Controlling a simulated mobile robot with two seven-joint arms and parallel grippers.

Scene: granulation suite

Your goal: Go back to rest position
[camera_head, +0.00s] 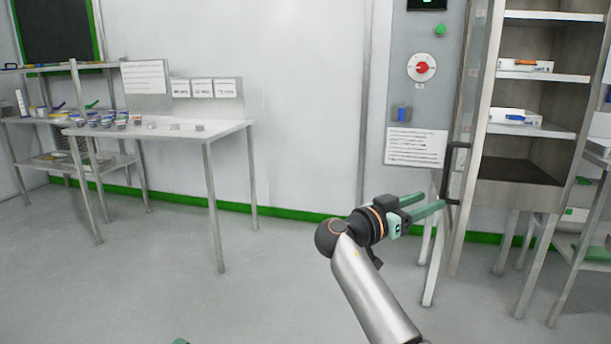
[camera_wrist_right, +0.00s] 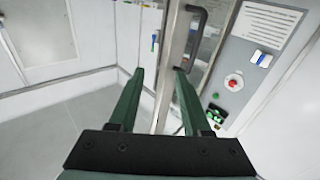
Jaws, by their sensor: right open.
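My right gripper (camera_head: 431,203) is open and empty in the head view, its green fingers pointing right, close to the lower end of a dark door handle (camera_head: 449,172). In the right wrist view my right gripper (camera_wrist_right: 160,74) shows its two fingers spread apart with nothing between them. The handle (camera_wrist_right: 198,38) appears there beyond the fingertips. I cannot tell whether a finger touches it. A small green piece at the bottom edge of the head view may be a fingertip of my left gripper (camera_head: 181,341); the rest of it is out of frame.
A tall cabinet (camera_head: 530,76) with open front shelves stands at the right, its door (camera_head: 470,75) swung out to the left. A wall panel with a red switch (camera_head: 422,67) is beside it. A table (camera_head: 170,131) with small containers stands at the left. The middle floor is clear.

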